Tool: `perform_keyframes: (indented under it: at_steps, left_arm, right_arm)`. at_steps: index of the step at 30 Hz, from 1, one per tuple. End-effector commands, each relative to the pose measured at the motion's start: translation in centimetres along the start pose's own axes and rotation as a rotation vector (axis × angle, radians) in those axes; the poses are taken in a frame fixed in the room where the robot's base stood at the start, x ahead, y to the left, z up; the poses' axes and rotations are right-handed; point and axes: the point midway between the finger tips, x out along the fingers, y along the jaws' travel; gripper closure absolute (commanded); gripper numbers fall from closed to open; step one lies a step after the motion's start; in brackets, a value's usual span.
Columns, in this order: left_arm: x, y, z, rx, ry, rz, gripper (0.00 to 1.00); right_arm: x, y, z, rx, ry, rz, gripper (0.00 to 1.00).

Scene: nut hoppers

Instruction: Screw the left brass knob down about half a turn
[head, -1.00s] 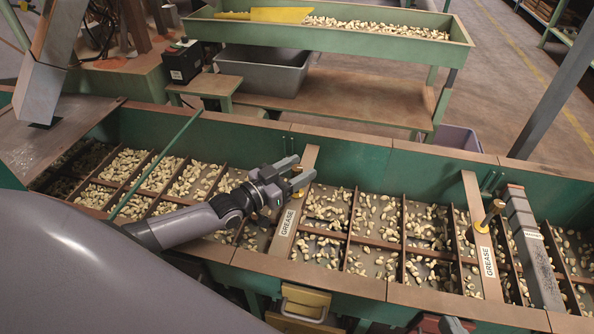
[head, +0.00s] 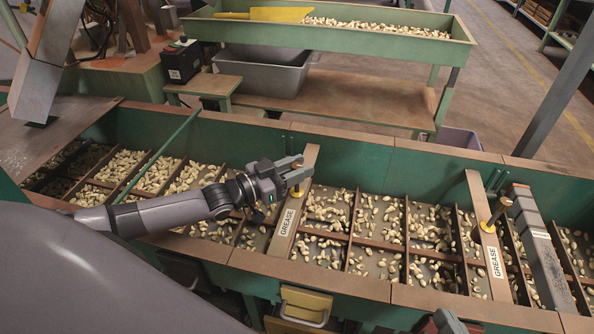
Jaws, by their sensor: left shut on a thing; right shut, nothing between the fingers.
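The left brass knob (head: 297,192) sits on the left wooden strip labelled GREASE (head: 283,236), which lies across the hopper. My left gripper (head: 295,174) is at the top of this knob, with its fingers closed around it. The fingers and wrist hide most of the knob, and only a bit of brass shows below them. The right brass knob (head: 488,226) stands on a second GREASE strip (head: 494,258) with its post tilted, and nothing touches it. My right gripper (head: 447,322) shows only in part at the bottom edge, shut and away from both knobs.
The green hopper (head: 345,160) has wooden dividers with nuts in the compartments. A grey bar (head: 538,255) lies across it right of the right knob. A thin green rod (head: 158,155) crosses it on the left. A green trough (head: 330,33) stands behind.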

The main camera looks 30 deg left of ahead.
Motion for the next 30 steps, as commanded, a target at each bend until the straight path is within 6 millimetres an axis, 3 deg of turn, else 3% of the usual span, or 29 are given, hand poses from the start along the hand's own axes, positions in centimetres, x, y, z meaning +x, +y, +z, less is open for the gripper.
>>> perform_keyframes:
  at_steps: [5,6,7,19,30]
  left_arm:
    - [0.0,0.0,-0.1,-0.003,0.001,0.000,0.97]
    - [0.0,0.0,-0.1,-0.003,0.001,0.000,0.53]
    - [0.0,0.0,-0.1,-0.003,0.000,0.000,0.48]
    - [-0.6,0.0,-0.1,-0.002,-0.002,-0.002,0.48]
    - [-5.3,0.0,-0.2,-0.002,-0.003,-0.002,0.48]
  right_arm:
    - [0.0,0.0,0.0,0.000,0.000,0.000,1.00]
    - [0.0,0.0,-0.1,-0.001,0.000,0.000,1.00]
    - [0.0,0.0,-0.1,-0.001,0.000,0.000,1.00]
    - [-0.1,-0.1,-0.3,-0.003,-0.001,0.003,1.00]
    - [-0.9,0.7,-0.6,-0.040,-0.029,0.054,1.00]
